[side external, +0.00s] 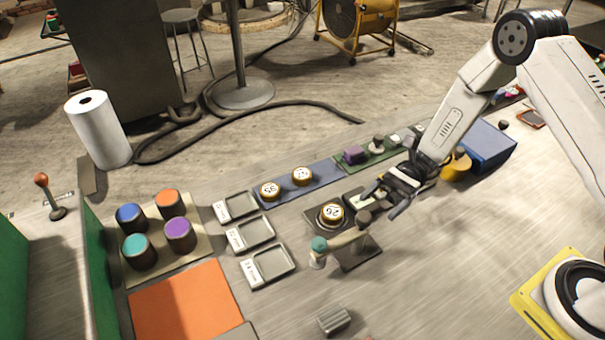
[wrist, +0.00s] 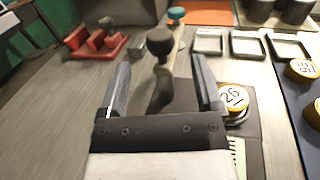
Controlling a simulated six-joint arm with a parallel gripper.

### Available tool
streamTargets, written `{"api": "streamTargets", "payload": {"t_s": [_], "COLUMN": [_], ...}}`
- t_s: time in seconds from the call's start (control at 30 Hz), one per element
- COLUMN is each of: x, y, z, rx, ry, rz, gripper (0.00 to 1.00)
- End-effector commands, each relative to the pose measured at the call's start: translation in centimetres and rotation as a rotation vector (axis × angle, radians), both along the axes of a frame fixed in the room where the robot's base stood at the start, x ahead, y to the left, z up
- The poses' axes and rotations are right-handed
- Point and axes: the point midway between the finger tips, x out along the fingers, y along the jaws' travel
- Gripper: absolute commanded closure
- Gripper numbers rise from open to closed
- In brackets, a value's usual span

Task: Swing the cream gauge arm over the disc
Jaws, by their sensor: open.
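The cream gauge arm (side external: 345,237) runs from a dark round knob (side external: 365,216) to a teal-capped end (side external: 319,244). It lies beside the disc marked 26 (side external: 331,213), not over it. The disc sits on a dark plate. My gripper (side external: 375,203) is open, just behind and right of the knob in the side view. In the wrist view, my open fingers (wrist: 160,78) have the dark knob (wrist: 160,42) ahead between them, with nothing held. The cream arm (wrist: 178,42) extends away behind it, and the disc (wrist: 233,97) is right of the right finger.
Three shallow trays (side external: 250,235) stand left of the disc. A blue mat (side external: 325,178) bears two more numbered discs. A green mat (side external: 380,157) holds small blocks. Several coloured cups (side external: 136,251) and an orange mat (side external: 187,305) are at left. A grey block (side external: 334,320) lies in front.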

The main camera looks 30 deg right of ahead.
Motion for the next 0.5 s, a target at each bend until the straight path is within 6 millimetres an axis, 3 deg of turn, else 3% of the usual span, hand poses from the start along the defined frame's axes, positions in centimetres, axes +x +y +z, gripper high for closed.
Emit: {"api": "streamTargets", "payload": {"t_s": [0.5], "x": [-1.4], "y": [5.0], "z": [0.0], "rx": [-0.001], "ry": [0.001], "rz": [0.003], "gripper": [0.16]}}
